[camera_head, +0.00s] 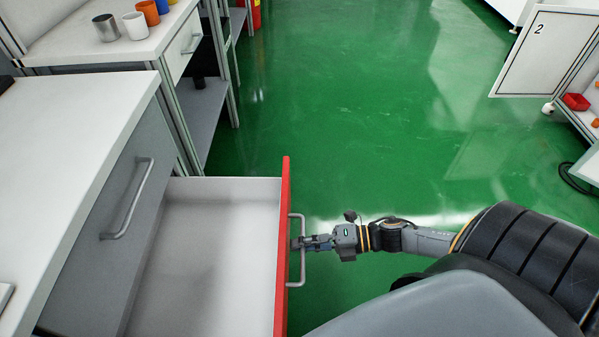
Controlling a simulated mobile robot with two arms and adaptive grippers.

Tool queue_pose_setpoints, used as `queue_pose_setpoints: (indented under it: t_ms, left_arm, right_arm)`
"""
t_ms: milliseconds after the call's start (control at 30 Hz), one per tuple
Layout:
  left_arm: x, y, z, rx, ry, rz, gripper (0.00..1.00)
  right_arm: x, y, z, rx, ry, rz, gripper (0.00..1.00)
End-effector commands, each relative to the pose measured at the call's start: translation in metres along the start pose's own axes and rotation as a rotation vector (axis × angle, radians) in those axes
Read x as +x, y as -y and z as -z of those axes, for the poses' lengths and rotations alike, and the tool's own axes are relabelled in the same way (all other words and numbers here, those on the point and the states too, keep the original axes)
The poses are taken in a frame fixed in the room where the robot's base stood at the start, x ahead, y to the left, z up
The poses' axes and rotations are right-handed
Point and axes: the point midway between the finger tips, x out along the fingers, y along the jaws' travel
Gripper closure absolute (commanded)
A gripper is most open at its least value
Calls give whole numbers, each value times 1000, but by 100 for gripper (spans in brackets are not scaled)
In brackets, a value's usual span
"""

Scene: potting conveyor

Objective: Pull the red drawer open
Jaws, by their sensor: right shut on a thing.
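The red drawer (281,262) stands well out from the counter, with its red front panel to the right and its pale inside (210,240) in view. The inside that shows is empty; the near end runs out of the picture. A grey bar handle (303,270) is on the red front. My right gripper (301,243) comes in from the right and is shut on this handle near its middle. My left gripper is not in view.
The white-topped counter (60,130) has a grey drawer with a handle (131,200) above the open one. Cups (107,27) stand on a bench behind. Green floor (380,100) is clear beyond my right arm. A cabinet door marked 2 (545,50) stands at the upper right.

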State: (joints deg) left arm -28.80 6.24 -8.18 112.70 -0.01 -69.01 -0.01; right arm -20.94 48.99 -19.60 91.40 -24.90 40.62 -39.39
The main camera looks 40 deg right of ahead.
Motion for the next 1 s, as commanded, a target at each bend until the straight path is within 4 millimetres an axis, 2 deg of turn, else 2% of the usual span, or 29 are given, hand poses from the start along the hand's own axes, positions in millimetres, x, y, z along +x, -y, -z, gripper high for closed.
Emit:
queue_pose_setpoints:
  t_ms: [33, 133, 167, 433, 567, 667, 1000]
  left_arm:
    - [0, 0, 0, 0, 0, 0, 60]
    - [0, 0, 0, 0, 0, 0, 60]
    - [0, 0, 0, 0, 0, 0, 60]
    - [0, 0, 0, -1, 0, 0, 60]
    - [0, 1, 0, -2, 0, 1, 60]
    - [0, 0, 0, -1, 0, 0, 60]
    - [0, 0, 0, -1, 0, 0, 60]
  right_arm:
    - [0, -2, -2, -2, 2, -4, 90]
    - [0, -2, -2, -1, 2, -3, 70]
    - [0, -2, -2, -1, 2, -3, 67]
    - [0, -1, -1, 0, 1, -1, 67]
    - [-7, 0, -1, 1, 2, 1, 67]
    - [-22, 1, 0, 0, 1, 4, 67]
    - [-90, 1, 0, 1, 1, 3, 67]
